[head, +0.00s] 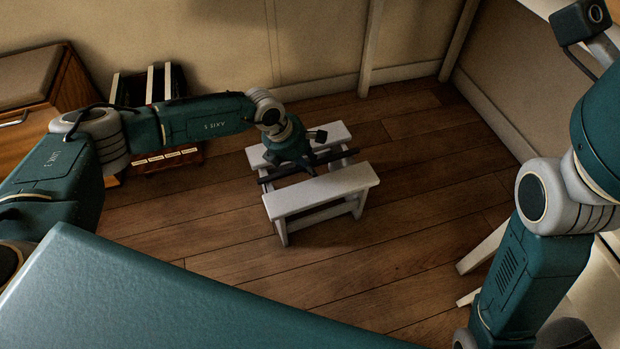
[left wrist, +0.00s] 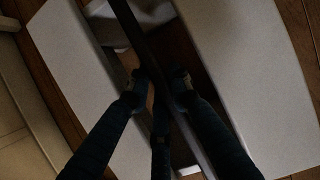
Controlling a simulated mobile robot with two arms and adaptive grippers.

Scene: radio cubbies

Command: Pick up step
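The step (head: 322,191) is a small white stool with two flat boards on legs and a dark bar between the boards. It stands on the wooden floor in the middle of the head view. My left gripper (head: 302,170) points down between the boards at the bar; its fingertips are partly hidden in the head view. In the left wrist view, the fingers (left wrist: 160,82) lie close on both sides of the dark bar (left wrist: 142,40) and look closed on it. The step's white boards (left wrist: 255,70) flank them. My right gripper is out of view.
A wooden cabinet (head: 75,85) and a dark rack with white slats (head: 150,86) stand at the left by the wall. White legs of some furniture (head: 484,246) show at the right under my right arm. The floor around the step is clear.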

